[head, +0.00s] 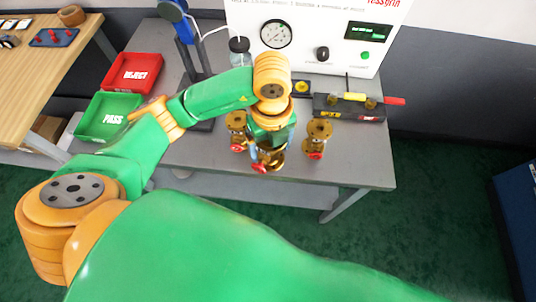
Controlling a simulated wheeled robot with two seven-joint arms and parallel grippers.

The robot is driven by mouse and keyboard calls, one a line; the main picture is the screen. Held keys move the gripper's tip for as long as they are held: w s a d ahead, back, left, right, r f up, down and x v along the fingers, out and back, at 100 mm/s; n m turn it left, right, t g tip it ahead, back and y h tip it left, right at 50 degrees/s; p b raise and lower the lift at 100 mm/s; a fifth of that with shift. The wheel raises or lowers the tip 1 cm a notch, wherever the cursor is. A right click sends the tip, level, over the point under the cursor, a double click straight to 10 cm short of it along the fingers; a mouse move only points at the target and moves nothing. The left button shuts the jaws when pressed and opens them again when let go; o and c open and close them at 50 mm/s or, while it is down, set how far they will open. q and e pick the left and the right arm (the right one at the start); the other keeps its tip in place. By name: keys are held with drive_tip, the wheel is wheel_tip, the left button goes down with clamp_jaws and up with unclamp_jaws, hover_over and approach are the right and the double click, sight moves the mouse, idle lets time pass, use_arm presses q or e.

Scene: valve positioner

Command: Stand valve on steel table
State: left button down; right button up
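The grey steel table (215,155) runs across the middle of the head view. A brass valve (319,131) with a red handle stands on it at the right. A second brass valve (236,123) with a red part is at the left, partly covered by my wrist. A third brass valve (270,158) with a red handle is directly below my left gripper (268,143), near the table's front edge. My wrist hides most of the fingers, so I cannot tell whether they are shut on this valve or whether it touches the table. My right gripper is not in view.
A white test panel (300,52) with a gauge stands at the back. A dark box (349,112) with yellow and red parts sits in front of it. A red REJECT tray (133,73) and green PASS tray (108,117) are at the left. The table's right front corner is clear.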

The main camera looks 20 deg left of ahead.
use_arm(q)
drive_tip(key=w+f, duration=0.1)
drive_tip(key=w+f+b, duration=0.1)
drive_tip(key=w+f, duration=0.3)
drive_tip(key=shift+a+f, duration=0.25)
drive_tip(key=shift+a, duration=0.15)
drive_tip(key=f, duration=0.2)
drive_tip(key=f+p, duration=0.1)
drive_tip(key=shift+w, duration=0.25)
drive_tip(key=shift+f, duration=0.4)
